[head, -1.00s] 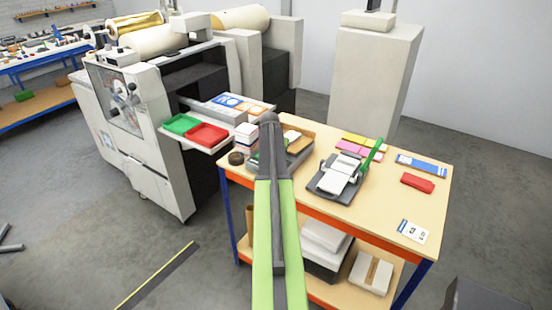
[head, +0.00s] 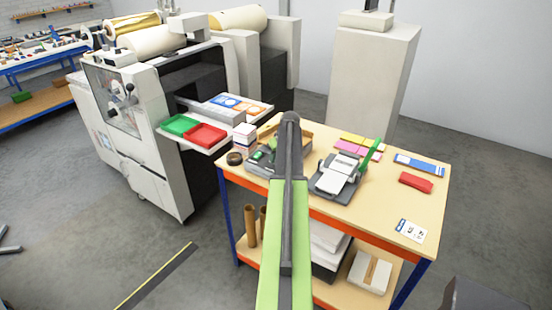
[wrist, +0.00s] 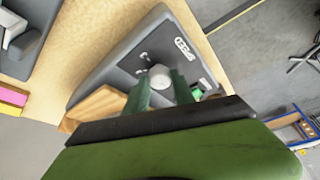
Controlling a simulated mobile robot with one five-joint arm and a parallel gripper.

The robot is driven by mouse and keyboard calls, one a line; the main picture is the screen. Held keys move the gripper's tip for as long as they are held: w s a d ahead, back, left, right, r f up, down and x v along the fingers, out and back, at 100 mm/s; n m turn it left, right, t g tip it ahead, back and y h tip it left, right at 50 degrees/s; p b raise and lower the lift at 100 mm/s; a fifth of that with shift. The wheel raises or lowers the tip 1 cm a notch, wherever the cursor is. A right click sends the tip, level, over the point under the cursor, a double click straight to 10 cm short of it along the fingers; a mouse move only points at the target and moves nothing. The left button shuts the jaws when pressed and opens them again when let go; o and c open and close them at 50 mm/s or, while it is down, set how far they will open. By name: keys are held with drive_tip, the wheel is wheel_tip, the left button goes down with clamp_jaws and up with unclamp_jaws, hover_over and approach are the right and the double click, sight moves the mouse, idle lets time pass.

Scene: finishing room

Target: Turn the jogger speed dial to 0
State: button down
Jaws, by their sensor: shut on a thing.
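The jogger is a grey machine (wrist: 115,75) labelled SPEED in the wrist view. It also shows on the table in the head view (head: 258,165), partly hidden by my arm. I cannot read the dial's setting. The gripper and dial are hidden behind my arm in the head view.
A hole punch with a green lever (head: 340,176) stands right of the jogger. A tape roll (head: 234,158) and a white stack (head: 245,137) are at its left. A red block (head: 416,182) lies further right. The table's front right is mostly clear.

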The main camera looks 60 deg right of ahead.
drive_tip(key=shift+d+n, duration=0.1)
drive_tip(key=shift+n, duration=0.4)
drive_tip(key=c, duration=1.1)
unclamp_jaws()
drive_tip(key=shift+r, duration=0.1)
drive_tip(key=p+v, duration=1)
drive_tip(key=v, duration=0.1)
drive_tip(key=p+v, duration=0.6)
drive_tip(key=shift+s+d+r, duration=0.1)
drive_tip(key=shift+s+d, duration=0.1)
drive_tip(key=shift+d, duration=0.05)
